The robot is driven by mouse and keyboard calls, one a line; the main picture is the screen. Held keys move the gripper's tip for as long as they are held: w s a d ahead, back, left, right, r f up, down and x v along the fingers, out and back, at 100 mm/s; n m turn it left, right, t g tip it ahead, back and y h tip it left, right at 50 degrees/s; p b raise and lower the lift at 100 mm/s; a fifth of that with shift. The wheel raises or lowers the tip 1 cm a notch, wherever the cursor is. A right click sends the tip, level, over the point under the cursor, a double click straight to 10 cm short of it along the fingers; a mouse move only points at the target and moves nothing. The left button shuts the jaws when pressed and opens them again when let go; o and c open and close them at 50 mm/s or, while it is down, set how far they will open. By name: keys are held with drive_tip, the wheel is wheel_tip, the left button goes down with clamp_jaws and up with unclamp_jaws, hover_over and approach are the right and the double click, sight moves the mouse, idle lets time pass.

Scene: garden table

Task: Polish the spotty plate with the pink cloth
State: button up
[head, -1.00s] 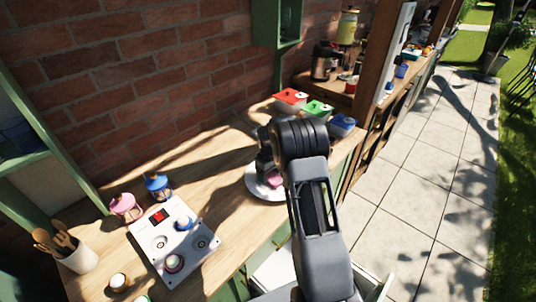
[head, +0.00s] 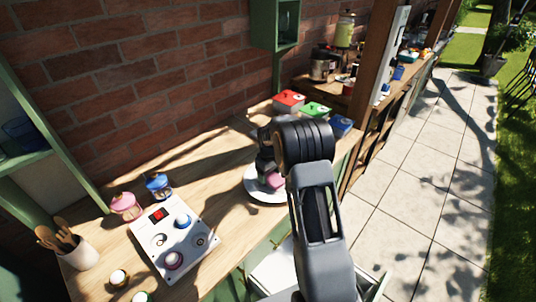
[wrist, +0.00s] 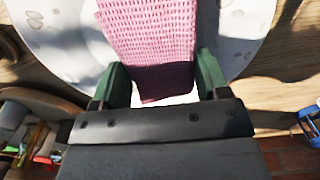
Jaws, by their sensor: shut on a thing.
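The spotty plate (head: 256,193) is white and lies on the wooden counter, partly hidden under my arm. In the wrist view the plate (wrist: 242,22) shows grey spots near its rim at the upper left and right. The pink cloth (wrist: 155,35) is waffle-textured and hangs between the green fingers of my gripper (wrist: 161,70), which is shut on it. The cloth is over the middle of the plate; whether it presses on the surface I cannot tell. In the head view a bit of the cloth (head: 274,180) shows beside my wrist.
Red (head: 289,101), green (head: 314,111) and blue (head: 341,124) containers stand behind the plate. A white panel with knobs (head: 165,248), pink (head: 126,206) and blue (head: 158,186) lanterns and a utensil pot (head: 80,255) are at left. The counter between panel and plate is clear.

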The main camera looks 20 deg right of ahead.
wheel_tip(320, 180, up, 2)
drive_tip(key=shift+s+a+r, duration=0.1)
drive_tip(key=shift+s, duration=0.05)
drive_tip(key=shift+r+p, duration=1.7)
drive_tip(key=shift+r, duration=0.65)
